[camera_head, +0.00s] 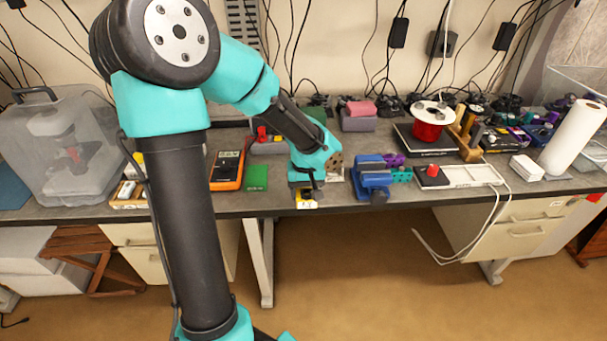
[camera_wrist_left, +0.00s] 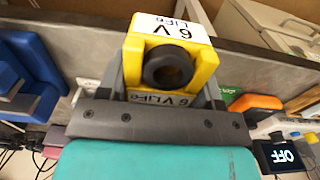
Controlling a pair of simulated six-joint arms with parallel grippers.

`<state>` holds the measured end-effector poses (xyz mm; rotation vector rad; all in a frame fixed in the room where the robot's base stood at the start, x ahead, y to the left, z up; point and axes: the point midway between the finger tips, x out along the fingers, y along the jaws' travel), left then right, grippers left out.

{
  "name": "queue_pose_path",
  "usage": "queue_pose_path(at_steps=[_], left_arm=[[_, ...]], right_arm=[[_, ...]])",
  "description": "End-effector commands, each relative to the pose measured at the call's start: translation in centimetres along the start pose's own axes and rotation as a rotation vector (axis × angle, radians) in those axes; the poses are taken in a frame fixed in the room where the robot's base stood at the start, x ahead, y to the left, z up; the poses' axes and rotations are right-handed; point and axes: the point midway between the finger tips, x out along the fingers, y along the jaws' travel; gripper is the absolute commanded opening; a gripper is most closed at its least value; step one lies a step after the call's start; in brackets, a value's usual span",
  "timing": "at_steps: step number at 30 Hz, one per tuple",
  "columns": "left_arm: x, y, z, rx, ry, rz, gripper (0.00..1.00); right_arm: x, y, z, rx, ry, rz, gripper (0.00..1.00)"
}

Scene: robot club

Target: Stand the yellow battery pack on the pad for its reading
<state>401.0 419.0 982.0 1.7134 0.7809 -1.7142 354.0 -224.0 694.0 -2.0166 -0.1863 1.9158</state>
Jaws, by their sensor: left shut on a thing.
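My left gripper (camera_head: 306,190) is shut on the yellow battery pack (camera_head: 306,203) and holds it by the bench's front edge. In the left wrist view the yellow battery pack (camera_wrist_left: 200,64) sits between the fingers, with a white "6 V LiFe" label and a dark round ring on the side facing the camera. A flat green pad (camera_head: 257,178) lies on the bench left of the gripper, beside an orange meter (camera_head: 227,170). My right gripper is not in view.
A blue vise (camera_head: 373,178) stands close to the right of the gripper. A grey box with a red knob (camera_head: 267,147) stands behind the green pad. A clear plastic case (camera_head: 60,150) is at far left. A red spool (camera_head: 432,122) and a paper roll (camera_head: 574,137) stand at right.

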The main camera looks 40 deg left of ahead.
Motion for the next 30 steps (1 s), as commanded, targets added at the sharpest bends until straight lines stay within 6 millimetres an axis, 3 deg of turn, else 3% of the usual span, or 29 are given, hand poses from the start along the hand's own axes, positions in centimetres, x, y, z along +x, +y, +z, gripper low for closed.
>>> queue_pose_path(at_steps=[5,10,30], left_arm=[[0.0,0.0,-0.1,-0.001,0.001,0.001,0.26],[0.2,0.1,-1.8,-0.003,0.001,0.000,0.26],[1.4,0.7,-15.0,-0.002,0.001,0.000,0.26]], right_arm=[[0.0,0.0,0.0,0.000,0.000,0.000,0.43],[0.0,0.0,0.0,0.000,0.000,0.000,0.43],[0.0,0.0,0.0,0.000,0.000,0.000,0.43]])
